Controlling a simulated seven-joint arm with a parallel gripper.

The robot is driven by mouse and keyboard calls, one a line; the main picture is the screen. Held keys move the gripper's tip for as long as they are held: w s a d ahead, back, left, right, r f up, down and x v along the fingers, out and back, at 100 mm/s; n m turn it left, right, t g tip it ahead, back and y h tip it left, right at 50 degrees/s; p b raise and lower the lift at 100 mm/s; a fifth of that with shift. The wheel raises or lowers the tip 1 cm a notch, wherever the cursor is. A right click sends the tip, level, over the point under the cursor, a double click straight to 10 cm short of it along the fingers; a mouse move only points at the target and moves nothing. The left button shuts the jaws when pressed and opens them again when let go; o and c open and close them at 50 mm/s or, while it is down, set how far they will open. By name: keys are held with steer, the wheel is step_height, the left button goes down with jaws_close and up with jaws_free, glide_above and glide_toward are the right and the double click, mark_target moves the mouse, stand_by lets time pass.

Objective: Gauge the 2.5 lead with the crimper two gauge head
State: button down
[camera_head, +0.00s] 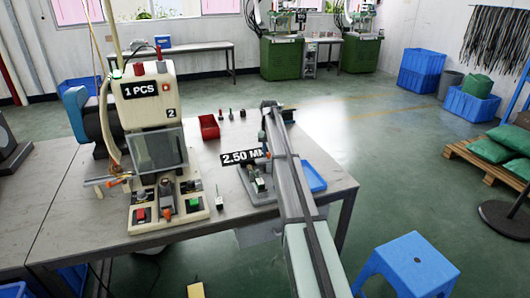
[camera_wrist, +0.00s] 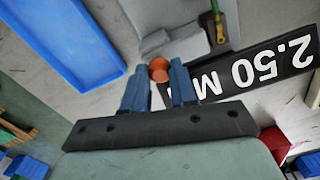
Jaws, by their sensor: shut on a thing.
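The crimper marked 2 (camera_head: 150,105) stands at the left of the table, with a "1 PCS" label and a clear guard. A gauge block (camera_head: 257,183) sits by the "2.50 MM" sign (camera_head: 243,156); the grey block (camera_wrist: 185,42) and sign (camera_wrist: 258,68) also show in the wrist view. My gripper (camera_wrist: 159,78) is shut on a round orange piece (camera_wrist: 159,70), held between its blue fingers above or beside the grey block. I cannot tell whether it touches the block. My arm hides much of the gripper in the head view. I cannot make out the lead.
A blue tray (camera_head: 314,178) lies right of the gauge block, near the table edge. A red bin (camera_head: 209,127) and several small upright pieces stand behind it. A blue stool (camera_head: 412,262) is on the floor at right.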

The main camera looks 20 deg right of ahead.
steer(key=shift+d, duration=0.3)
steer(key=c, duration=1.3)
jaws_free()
steer(key=o, duration=0.4)
steer(key=shift+a+r, duration=0.1)
step_height(320, 180, up, 14)
steer(key=shift+f, duration=0.25)
